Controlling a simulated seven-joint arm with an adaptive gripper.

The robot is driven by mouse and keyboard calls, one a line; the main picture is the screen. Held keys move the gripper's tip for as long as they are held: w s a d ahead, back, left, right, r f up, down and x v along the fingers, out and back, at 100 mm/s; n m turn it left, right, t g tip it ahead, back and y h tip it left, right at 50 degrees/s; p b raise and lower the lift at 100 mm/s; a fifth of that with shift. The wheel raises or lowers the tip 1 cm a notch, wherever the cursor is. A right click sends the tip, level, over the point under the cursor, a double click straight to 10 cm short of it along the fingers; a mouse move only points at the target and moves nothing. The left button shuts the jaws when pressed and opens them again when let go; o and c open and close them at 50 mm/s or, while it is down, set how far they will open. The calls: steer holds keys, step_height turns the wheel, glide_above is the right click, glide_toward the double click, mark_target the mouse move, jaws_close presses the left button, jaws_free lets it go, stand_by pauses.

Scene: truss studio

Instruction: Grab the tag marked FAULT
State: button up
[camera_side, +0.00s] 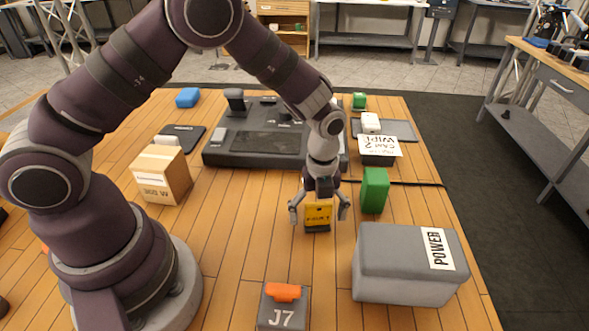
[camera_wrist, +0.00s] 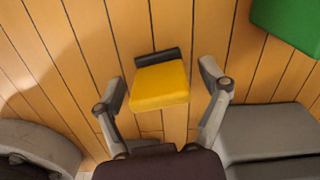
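The FAULT tag (camera_side: 318,214) is a yellow piece with a dark edge, on the wooden table; its small lettering is hard to read but looks like FAULT. In the wrist view the yellow tag (camera_wrist: 160,86) shows a blank top and a dark strip along its far side. My gripper (camera_side: 319,209) points down at it with its fingers spread. In the wrist view my gripper (camera_wrist: 163,82) has one finger on each side of the tag, with clear gaps. The fingers do not touch it. I cannot tell their exact height above the table.
A green block (camera_side: 375,191) and a grey POWER box (camera_side: 395,280) stand close on the right. A J7 block (camera_side: 284,308) is in front. A black console (camera_side: 262,146) and a CAM 2 WIPE card (camera_side: 380,147) lie behind. A cardboard box (camera_side: 161,174) is left.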

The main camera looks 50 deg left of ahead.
steer(key=c, duration=0.9)
steer(key=shift+r, duration=0.1)
